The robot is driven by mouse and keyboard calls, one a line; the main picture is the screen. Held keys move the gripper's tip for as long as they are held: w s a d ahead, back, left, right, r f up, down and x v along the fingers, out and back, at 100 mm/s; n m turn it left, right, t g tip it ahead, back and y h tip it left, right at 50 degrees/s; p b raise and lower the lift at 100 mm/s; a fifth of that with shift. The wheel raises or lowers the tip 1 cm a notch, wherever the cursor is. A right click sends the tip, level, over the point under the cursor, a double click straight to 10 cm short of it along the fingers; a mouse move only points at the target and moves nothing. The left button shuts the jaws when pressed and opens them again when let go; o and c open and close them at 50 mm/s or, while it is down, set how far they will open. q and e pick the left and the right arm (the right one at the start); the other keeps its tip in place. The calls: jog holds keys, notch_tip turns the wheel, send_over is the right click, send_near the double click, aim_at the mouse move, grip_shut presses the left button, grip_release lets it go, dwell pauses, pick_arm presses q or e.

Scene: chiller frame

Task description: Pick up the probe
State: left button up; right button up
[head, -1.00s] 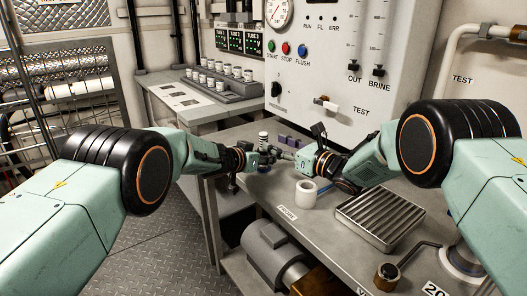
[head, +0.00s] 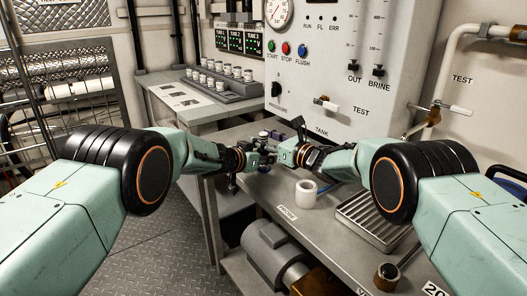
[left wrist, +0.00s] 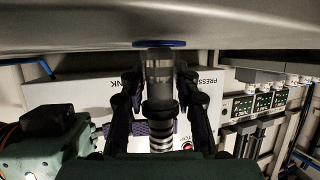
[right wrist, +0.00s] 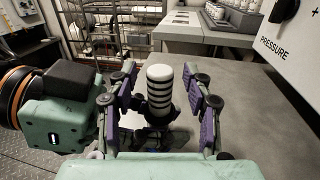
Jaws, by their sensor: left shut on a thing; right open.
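The probe (left wrist: 159,70) is a slim upright cylinder with a grey body, a dark collar, a black-and-white striped grip and a blue ring at its lower end. My left gripper (head: 258,158) is shut on its middle; one finger lies on each side in the left wrist view. In the right wrist view, the probe's striped top (right wrist: 160,90) stands between the spread fingers of my right gripper (right wrist: 160,102), with a gap on both sides. In the head view both grippers meet over the table, and they hide most of the probe.
A white cup (head: 307,194) stands on the grey table (head: 268,203) behind a PROBE label (head: 287,213). A ribbed metal tray (head: 374,220) lies right of it, partly under my right arm. The control panel (head: 340,85) rises behind. A side bench (head: 165,103) holds a rack of white-capped vials (head: 222,82).

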jog(key=shift+c, duration=0.5)
grip_shut()
notch_tip(320, 180, up, 16)
dwell(1.1)
pick_arm(q)
jog(key=o, duration=1.2)
jog(key=shift+c, duration=0.2)
jog(key=shift+s+a, duration=0.1)
